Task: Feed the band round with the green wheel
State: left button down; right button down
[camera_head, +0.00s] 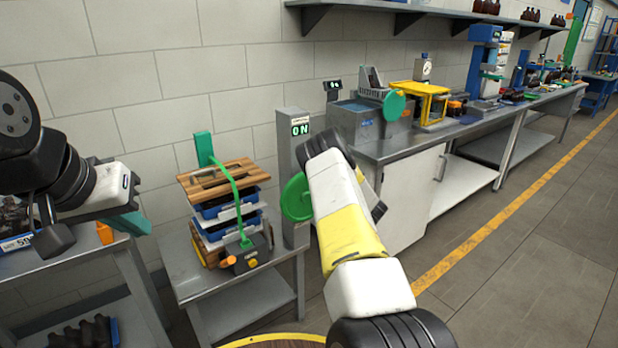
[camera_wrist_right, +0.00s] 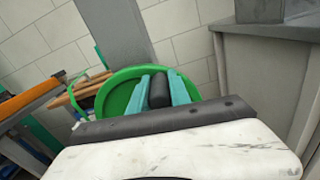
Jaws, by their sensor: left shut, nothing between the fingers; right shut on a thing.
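The green wheel (camera_head: 297,198) is mounted on a grey post (camera_head: 291,160) beside the small table. In the right wrist view the wheel (camera_wrist_right: 118,97) fills the middle, with a black handle (camera_wrist_right: 159,90) on it. The teal fingers of my right gripper (camera_wrist_right: 161,92) are shut on that handle. In the head view my right arm hides those fingers. A green band (camera_head: 236,192) arches over a stack of crates with a wooden lid (camera_head: 222,177) and runs down to a dark device (camera_head: 247,256) in front. My left gripper (camera_head: 136,221) is shut and empty at the left, apart from the stack.
The post's display (camera_head: 300,126) reads ON. The small grey table (camera_head: 200,283) carries the stack. Another table (camera_head: 70,262) is below my left arm. Open floor lies at right.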

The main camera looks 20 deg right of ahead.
jog(key=c, duration=1.2)
grip_release()
jog(key=shift+f, duration=0.1)
jog(key=v, duration=0.7)
jog(key=shift+s, duration=0.4)
jog(key=shift+d, duration=0.1)
